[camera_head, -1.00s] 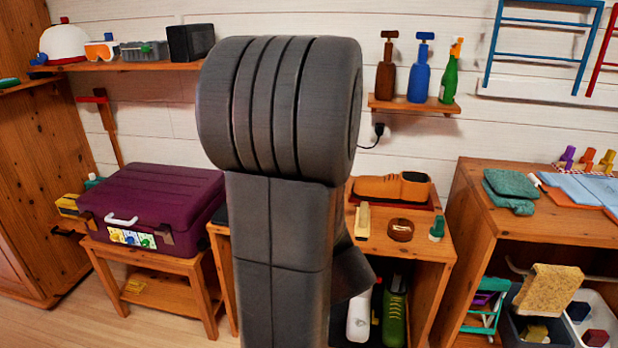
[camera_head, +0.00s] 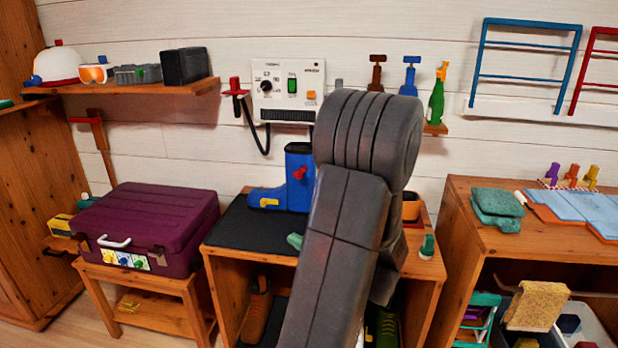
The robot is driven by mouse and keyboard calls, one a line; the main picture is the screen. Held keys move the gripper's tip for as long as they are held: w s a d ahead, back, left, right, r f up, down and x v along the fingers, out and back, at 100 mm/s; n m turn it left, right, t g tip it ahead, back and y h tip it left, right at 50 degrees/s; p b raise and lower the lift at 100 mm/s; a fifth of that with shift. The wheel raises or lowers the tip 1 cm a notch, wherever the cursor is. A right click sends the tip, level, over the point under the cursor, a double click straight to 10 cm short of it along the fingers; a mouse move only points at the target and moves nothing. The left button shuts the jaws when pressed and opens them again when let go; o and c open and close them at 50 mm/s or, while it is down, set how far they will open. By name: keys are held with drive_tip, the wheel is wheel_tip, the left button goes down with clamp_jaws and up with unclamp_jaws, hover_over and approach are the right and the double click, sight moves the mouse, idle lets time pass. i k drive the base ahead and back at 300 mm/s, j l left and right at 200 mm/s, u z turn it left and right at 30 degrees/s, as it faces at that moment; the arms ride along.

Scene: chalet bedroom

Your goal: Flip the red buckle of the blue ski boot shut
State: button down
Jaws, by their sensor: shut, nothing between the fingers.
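The blue ski boot (camera_head: 281,196) stands upright on the black mat (camera_head: 247,226) on top of the wooden bench, its toe pointing left. Its red buckle (camera_head: 299,172) shows high on the shaft; it is too small to tell whether its lever is open or shut. A yellow buckle (camera_head: 269,202) sits low near the toe. My dark grey arm stands just right of the boot and covers its right edge and part of the bench. My gripper is not in view.
A white control panel (camera_head: 288,92) with a hanging black cable is on the wall behind the boot. A teal object (camera_head: 295,241) lies in front, partly behind my arm. A purple suitcase (camera_head: 152,226) rests on a stand at left. The mat left of the boot is clear.

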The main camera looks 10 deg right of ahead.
sight(299, 173)
drive_tip(key=i+l, duration=0.7)
drive_tip(key=l+z, duration=0.05)
